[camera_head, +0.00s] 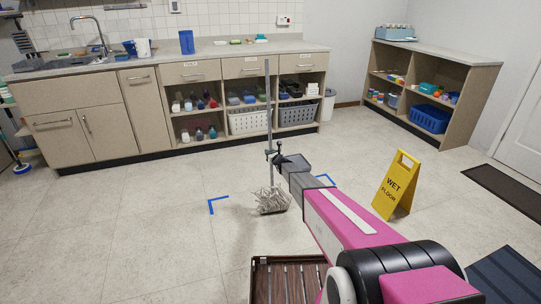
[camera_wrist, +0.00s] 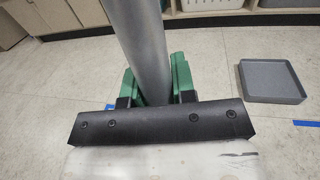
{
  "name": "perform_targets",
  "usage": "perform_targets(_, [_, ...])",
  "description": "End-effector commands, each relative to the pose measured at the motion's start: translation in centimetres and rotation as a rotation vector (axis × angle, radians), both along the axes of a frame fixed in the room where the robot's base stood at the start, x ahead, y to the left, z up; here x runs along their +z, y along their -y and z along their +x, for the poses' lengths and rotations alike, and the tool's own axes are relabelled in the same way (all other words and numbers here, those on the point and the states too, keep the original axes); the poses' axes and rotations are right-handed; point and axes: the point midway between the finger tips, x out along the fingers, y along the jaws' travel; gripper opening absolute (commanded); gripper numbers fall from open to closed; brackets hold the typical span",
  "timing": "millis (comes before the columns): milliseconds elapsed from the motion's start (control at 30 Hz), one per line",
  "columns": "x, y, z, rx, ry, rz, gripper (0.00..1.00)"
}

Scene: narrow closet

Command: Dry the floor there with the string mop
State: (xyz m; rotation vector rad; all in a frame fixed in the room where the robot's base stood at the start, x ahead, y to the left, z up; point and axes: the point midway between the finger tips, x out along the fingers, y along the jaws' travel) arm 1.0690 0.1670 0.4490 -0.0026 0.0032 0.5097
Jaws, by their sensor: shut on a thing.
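The string mop (camera_head: 272,199) stands upright on the floor, its grey strings bunched at the bottom. Its long metal handle (camera_head: 268,95) rises in front of the counter. My gripper (camera_head: 275,155) is shut on the handle at about its lower middle. In the wrist view the handle (camera_wrist: 140,45) passes between the green fingers of my gripper (camera_wrist: 157,82). Blue corner tape (camera_head: 212,206) marks the floor left of the mop head, and another blue tape corner (camera_head: 325,179) lies to its right, partly hidden by my arm. I cannot make out any wetness on the floor.
A yellow wet floor sign (camera_head: 397,184) stands to the right. A brown slatted crate (camera_head: 262,286) is at the near edge. A grey tray (camera_wrist: 271,82) lies on the floor in the wrist view.

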Motion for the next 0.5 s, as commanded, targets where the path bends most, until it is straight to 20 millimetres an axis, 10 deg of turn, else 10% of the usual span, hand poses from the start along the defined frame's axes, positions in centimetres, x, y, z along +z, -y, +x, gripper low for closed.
perform_targets(500, [0.4, -3.7, -1.3, 0.000, 0.000, 0.001, 0.00])
